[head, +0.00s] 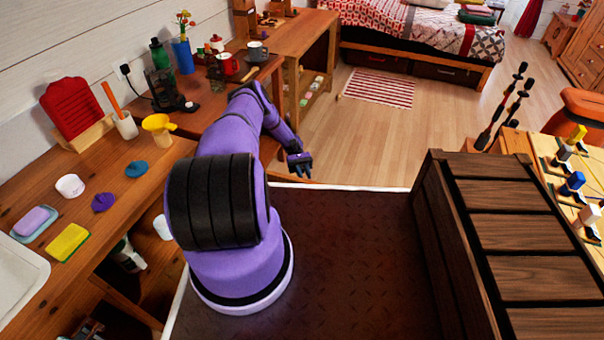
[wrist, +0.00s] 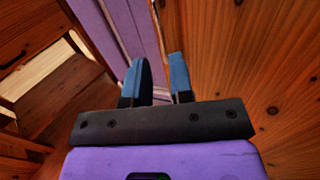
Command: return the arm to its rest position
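My purple arm rises from its base on the dark platform and bends forward beside the wooden desk. My gripper (head: 300,168) hangs low at the end of the arm, past the desk's right edge and above the floor side of the platform. In the wrist view my gripper (wrist: 160,76) has its two blue-tipped fingers apart with a gap between them, and nothing is held. Part of my purple arm shows behind the fingers, close to wooden surfaces.
A slatted wooden crate (head: 505,215) stands right of the platform (head: 345,260). Open floor (head: 370,135) lies ahead.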

